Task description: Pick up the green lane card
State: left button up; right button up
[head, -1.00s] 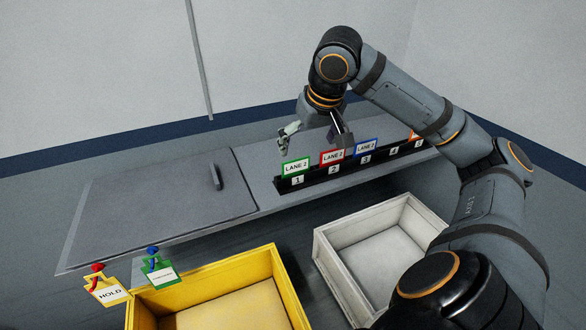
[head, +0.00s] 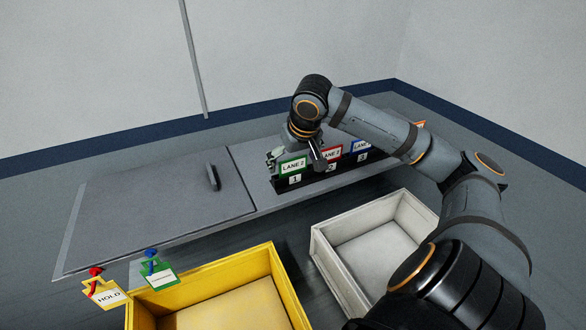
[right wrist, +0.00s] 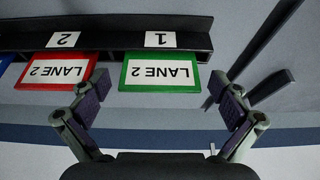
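The green lane card (head: 293,167) reads "LANE 2" and stands in slot 1 of the black rack (head: 290,184). In the right wrist view the green card (right wrist: 160,72) appears upside down, between the two fingers. My right gripper (head: 296,159) is open at the card, one finger to each side. In the right wrist view gaps show between the gripper's fingers (right wrist: 159,88) and the card's edges. The left finger lies between the green card and the red card (right wrist: 62,71). My left gripper is not in view.
The red card (head: 331,153) and a blue card (head: 360,147) stand beside it in the rack. A grey panel with a handle (head: 212,177) lies to the left. A yellow bin (head: 284,290) and a white bin (head: 350,279) stand in front. A HOLD tag (head: 108,297) and green tag (head: 160,278) hang at the yellow bin.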

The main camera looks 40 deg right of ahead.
jog(key=c, duration=0.5)
pick_arm(q)
jog(key=shift+w, duration=0.55)
pick_arm(e)
jog(key=c, duration=0.5)
jog(key=shift+o, duration=0.2)
jog(key=shift+r, duration=0.1)
jog(key=shift+r, duration=0.2)
notch_tip(320, 180, up, 3)
jog(key=shift+f+p, duration=0.1)
jog(key=shift+p, duration=0.45)
pick_arm(q)
notch_tip(320, 180, down, 8)
jog(key=b, duration=0.9)
jog(key=shift+s+f, duration=0.15)
pick_arm(e)
jog(key=s+a+r, duration=0.1)
jog(key=s+r, duration=0.7)
jog(key=s, duration=0.6)
jog(key=shift+a+r, duration=0.2)
jog(key=shift+a, duration=0.15)
